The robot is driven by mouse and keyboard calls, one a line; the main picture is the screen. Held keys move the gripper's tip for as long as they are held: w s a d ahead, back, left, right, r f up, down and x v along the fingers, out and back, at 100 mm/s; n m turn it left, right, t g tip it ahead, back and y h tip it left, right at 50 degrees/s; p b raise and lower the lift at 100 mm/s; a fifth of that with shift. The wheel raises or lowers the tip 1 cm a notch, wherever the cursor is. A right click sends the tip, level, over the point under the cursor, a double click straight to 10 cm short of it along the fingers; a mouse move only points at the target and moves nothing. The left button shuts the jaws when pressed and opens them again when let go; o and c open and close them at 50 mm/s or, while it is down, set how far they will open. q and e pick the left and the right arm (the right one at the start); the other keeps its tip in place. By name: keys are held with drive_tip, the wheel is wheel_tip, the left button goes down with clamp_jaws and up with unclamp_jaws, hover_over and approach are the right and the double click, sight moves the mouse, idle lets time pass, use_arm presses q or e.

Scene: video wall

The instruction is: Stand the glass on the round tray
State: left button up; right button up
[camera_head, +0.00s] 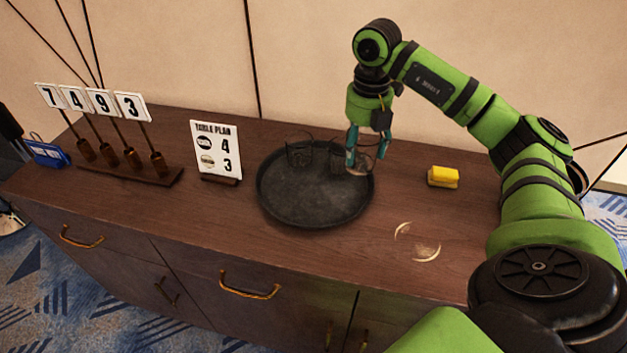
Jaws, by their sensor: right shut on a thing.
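The round tray (305,208) is dark grey with a raised rim and lies on the wooden cabinet top. My right gripper (360,160) points down over the tray's back right part, its teal fingers shut on a clear glass (363,169). The held glass looks upright, just inside or over the right rim. I cannot tell whether its base touches the tray. Another clear glass (299,151) stands at the back of the tray, and what looks like one more (338,158) stands just left of the held glass, partly hard to make out. My left gripper is out of view.
A yellow sponge-like block (443,177) lies right of the tray. Pale curved marks (418,244) show on the wood in front of it. A table plan sign (216,150) stands left of the tray, with a rack of number cards (118,165) farther left.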

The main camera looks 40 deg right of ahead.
drive_tip(key=w+a+f+p, duration=0.1)
drive_tip(key=a+f, duration=0.1)
drive_tip(key=a, duration=0.1)
drive_tip(key=w+a+f+p, duration=0.1)
drive_tip(key=w+a+f, duration=0.1)
drive_tip(key=a, duration=0.1)
drive_tip(key=w+a+f+p, duration=0.2)
drive_tip(key=a, duration=0.2)
drive_tip(key=shift+w+a+f, duration=0.1)
drive_tip(key=shift+w+f, duration=0.1)
drive_tip(key=shift+f, duration=0.15)
drive_tip(key=shift+f+p, duration=0.35)
wheel_tip(320, 180, down, 3)
drive_tip(key=shift+f+p, duration=0.1)
drive_tip(key=shift+p, duration=0.5)
drive_tip(key=shift+f, duration=0.15)
drive_tip(key=shift+f, duration=0.1)
drive_tip(key=o, duration=1.5)
drive_tip(key=shift+c, duration=0.2)
